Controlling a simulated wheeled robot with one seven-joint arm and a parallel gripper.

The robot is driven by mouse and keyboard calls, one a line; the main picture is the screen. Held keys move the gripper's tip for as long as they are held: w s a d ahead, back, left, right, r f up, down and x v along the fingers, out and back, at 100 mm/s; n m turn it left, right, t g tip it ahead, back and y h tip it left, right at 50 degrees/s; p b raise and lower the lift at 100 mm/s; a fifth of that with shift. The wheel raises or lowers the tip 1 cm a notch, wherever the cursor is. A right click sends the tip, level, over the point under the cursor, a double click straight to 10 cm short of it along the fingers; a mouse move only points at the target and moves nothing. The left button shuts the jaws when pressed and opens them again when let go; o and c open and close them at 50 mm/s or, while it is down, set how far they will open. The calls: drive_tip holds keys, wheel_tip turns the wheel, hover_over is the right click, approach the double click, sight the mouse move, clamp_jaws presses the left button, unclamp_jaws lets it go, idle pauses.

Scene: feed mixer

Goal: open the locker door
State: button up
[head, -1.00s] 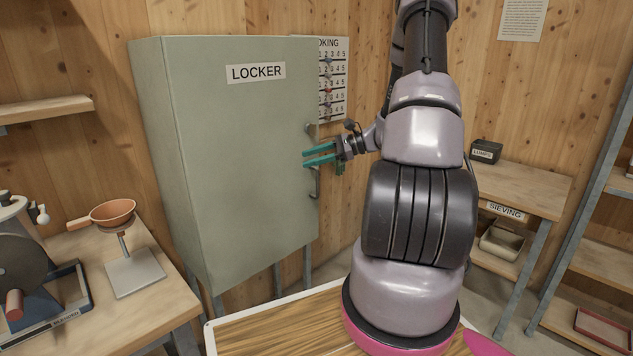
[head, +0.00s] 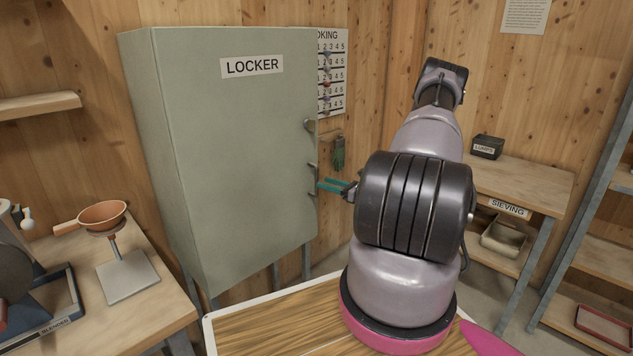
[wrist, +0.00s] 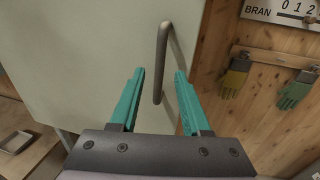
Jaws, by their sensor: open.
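The grey-green locker (head: 225,160) stands against the wooden wall, and its door looks shut. Its vertical bar handle (head: 311,180) is near the door's right edge, below a round knob or lock (head: 309,125). My gripper (head: 322,186) is open and empty, its teal fingers at the handle's right side. In the wrist view, the handle (wrist: 161,62) shows in the gap between the fingertips of my gripper (wrist: 159,75), nearer the left one. I cannot tell whether the fingers touch it. My forearm hides part of the gripper in the head view.
A bench with an orange pan (head: 105,214) on a stand is left of the locker. Work gloves (wrist: 295,92) hang on the wall to the right. A sieving table (head: 520,185) stands at the right. A wooden top (head: 270,330) lies in front of me.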

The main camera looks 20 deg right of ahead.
sight(316, 193)
drive_tip(key=shift+x, duration=2.45)
clamp_jaws()
